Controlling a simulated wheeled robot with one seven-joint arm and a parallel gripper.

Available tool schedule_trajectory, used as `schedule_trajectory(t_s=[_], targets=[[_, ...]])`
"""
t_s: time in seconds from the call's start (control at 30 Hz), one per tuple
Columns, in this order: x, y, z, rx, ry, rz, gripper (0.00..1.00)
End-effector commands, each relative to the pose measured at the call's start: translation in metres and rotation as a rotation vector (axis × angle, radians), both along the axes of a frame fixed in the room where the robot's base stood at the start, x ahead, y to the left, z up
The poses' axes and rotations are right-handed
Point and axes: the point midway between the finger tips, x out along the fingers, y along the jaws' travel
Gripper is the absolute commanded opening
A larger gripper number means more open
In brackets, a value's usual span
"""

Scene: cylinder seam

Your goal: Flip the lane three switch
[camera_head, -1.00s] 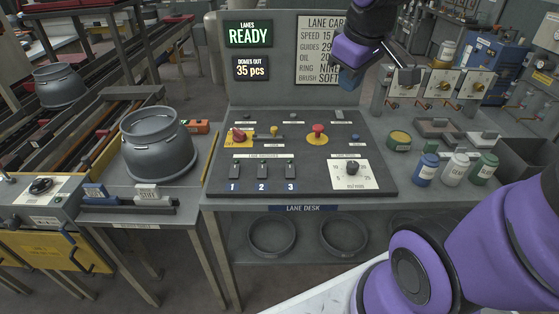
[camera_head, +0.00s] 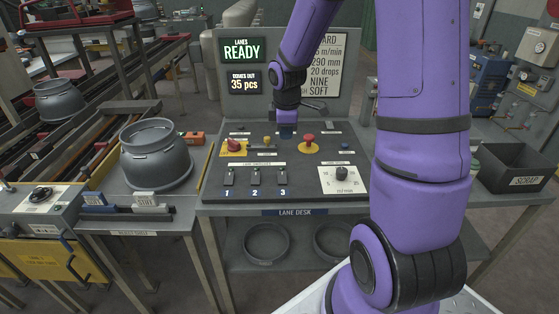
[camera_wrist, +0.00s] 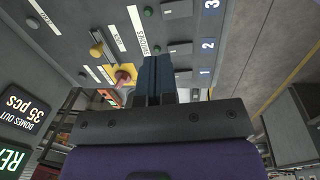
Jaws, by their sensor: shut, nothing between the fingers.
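The lane three switch (camera_head: 282,176) is the right one of three small switches on the front of the dark sloped panel (camera_head: 310,200), above a blue 3 label. The lane two switch (camera_head: 255,176) and lane one switch (camera_head: 230,176) are to its left. My gripper (camera_head: 287,131) is over the back part of the panel, behind the switch row and apart from it. In the wrist view its blue fingers (camera_wrist: 153,65) are together and empty. The lane three switch (camera_wrist: 176,8) shows at that view's top edge, partly cut off.
A red rotary knob (camera_head: 234,145) and a red mushroom button (camera_head: 308,140) flank my gripper. A dial (camera_head: 341,173) sits at the panel's right. The sign (camera_head: 242,51) reads LANES READY. A grey pot (camera_head: 156,155) stands left of the desk.

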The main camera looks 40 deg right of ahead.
Motion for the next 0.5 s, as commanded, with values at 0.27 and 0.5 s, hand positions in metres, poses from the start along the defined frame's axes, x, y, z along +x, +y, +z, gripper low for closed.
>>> schedule_trajectory(t_s=[0.27,0.5], targets=[[0.003,-0.002,-0.033,0.001,0.005,0.001,0.00],[0.008,-0.005,-0.073,0.000,0.005,0.001,0.00]])
